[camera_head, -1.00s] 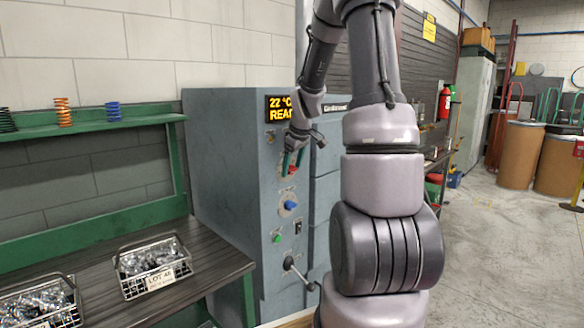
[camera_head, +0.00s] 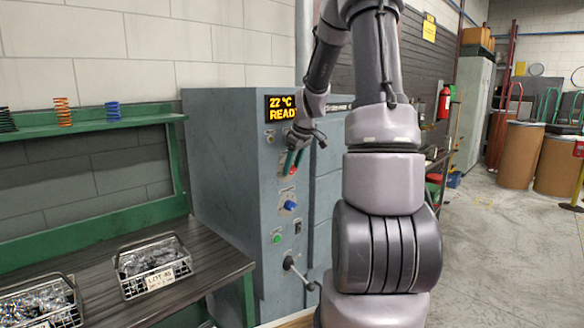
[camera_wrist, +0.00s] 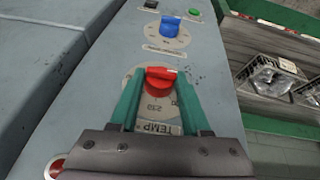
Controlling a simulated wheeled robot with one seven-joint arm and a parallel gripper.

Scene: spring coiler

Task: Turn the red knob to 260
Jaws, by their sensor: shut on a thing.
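The red knob (camera_wrist: 160,79) sits on a round pale dial above a TEMP label (camera_wrist: 158,127) in the wrist view. A number that looks like 210 shows on the dial on the near side of the knob. In the head view, the red knob (camera_head: 290,170) is partly hidden by my gripper (camera_head: 293,160). My gripper's green fingers (camera_wrist: 159,88) lie on either side of the knob and are shut on it. The display (camera_head: 281,108) on the grey cabinet reads 22 °C READY, its right end partly covered by my arm.
A blue knob (camera_wrist: 170,26) and a green button (camera_wrist: 194,12) are on the same panel. A crank handle (camera_head: 300,272) sticks out lower down. A bench with wire baskets (camera_head: 153,265) stands to the left. Open floor lies at right.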

